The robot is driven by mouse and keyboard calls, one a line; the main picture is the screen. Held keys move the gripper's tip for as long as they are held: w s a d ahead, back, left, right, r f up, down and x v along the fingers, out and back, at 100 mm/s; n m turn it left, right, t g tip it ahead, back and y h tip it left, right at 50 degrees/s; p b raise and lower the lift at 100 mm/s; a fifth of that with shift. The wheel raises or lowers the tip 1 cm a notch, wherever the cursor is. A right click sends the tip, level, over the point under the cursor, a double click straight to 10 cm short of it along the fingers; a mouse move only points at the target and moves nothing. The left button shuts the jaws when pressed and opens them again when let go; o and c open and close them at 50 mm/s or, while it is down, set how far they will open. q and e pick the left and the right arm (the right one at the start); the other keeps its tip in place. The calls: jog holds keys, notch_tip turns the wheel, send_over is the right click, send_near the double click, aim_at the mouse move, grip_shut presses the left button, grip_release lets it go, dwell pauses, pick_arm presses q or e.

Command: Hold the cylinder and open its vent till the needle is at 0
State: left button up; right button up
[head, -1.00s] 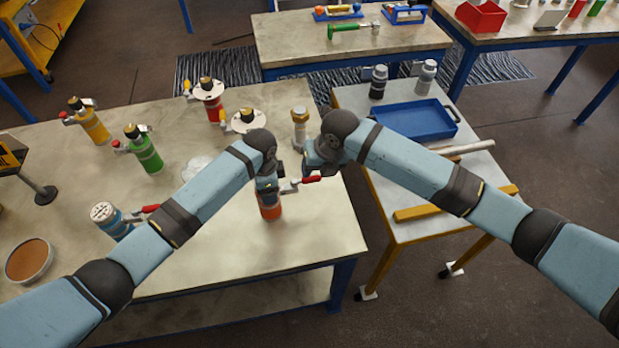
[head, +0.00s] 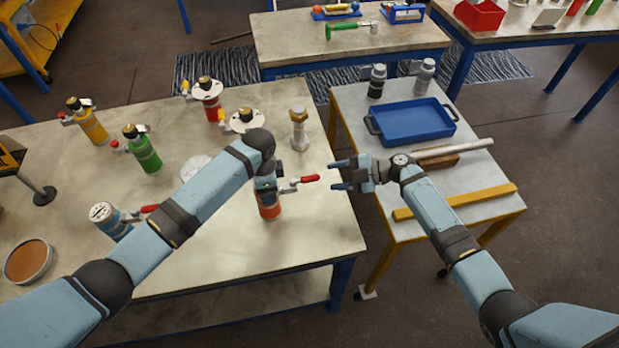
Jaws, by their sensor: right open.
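An orange cylinder (head: 269,208) stands on the near right part of the big table. A lever with a red grip (head: 305,180) sticks out from its upper part to the right. My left gripper (head: 266,188) is at the top of this cylinder; its own wrist hides the fingers, so I cannot tell whether they are shut on it. The gauge and needle are hidden too. My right gripper (head: 336,177) is open and empty, a short gap to the right of the red grip, over the gap between the tables.
Green (head: 143,150), yellow (head: 89,124), red (head: 210,102) and blue (head: 110,222) cylinders stand on the same table. The side cart (head: 415,222) holds a blue tray (head: 414,122), a pipe and a yellow bar.

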aim_at(317, 178)
jog(key=x, duration=0.7)
jog(key=shift+a, duration=0.3)
grip_shut()
